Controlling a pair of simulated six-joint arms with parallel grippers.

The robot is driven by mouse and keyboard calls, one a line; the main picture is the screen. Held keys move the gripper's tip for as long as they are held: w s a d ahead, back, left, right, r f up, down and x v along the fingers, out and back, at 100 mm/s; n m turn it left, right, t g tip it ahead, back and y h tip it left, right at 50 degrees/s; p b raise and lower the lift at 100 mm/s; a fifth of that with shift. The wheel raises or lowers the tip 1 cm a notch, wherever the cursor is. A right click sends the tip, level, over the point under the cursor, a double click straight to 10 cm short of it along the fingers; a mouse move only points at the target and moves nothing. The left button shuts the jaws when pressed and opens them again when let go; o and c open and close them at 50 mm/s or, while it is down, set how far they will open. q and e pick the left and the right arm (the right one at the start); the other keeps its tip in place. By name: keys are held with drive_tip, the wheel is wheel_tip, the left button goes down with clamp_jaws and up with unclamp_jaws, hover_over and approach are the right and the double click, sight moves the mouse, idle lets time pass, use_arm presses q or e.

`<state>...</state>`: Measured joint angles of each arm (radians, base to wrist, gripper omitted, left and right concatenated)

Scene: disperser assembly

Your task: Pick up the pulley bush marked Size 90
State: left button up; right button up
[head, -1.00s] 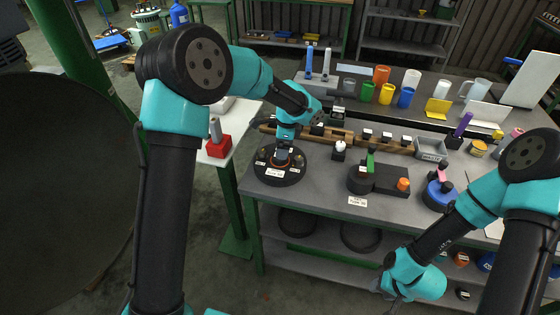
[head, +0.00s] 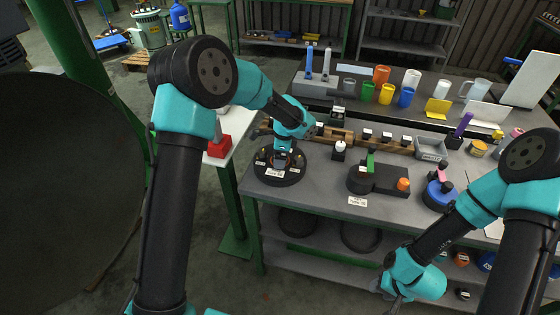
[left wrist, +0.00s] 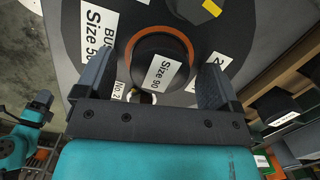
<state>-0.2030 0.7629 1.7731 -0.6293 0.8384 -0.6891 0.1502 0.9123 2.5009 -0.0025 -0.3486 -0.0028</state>
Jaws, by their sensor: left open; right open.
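The pulley bush marked Size 90 (left wrist: 160,72) is a round black piece with a white label, inside an orange-brown ring. It sits on the dark round holder (head: 268,179) at the left end of the bench. In the left wrist view, my left gripper (left wrist: 155,50) is open, with one finger on each side of the bush. Contact between fingers and bush cannot be told. In the head view, my left gripper (head: 282,157) is low over the holder and hides most of the bush. My right gripper (head: 393,290) is open in front of the bench, far from the holder.
A label reading Size 50 (left wrist: 98,35) lies beside the bush. A wooden rack (head: 340,137) with small dark pieces runs behind the holder. A small white-topped piece (head: 339,150) and a dark fixture (head: 385,180) stand to the right. Colored cups (head: 387,94) stand farther back.

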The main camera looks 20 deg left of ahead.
use_arm(q)
drive_tip(key=c, duration=1.4)
drive_tip(key=shift+r, duration=0.1)
drive_tip(key=shift+c, duration=0.2)
drive_tip(key=shift+r, duration=1.65)
drive_tip(key=shift+s+d+r, duration=0.1)
drive_tip(key=shift+s+r, duration=0.05)
drive_tip(key=shift+s, duration=0.15)
drive_tip(key=s+d+r, duration=0.1)
drive_tip(key=s+d, duration=0.3)
drive_tip(key=s, duration=1)
drive_tip(key=shift+s+r, duration=0.15)
drive_tip(key=shift+s, duration=0.25)
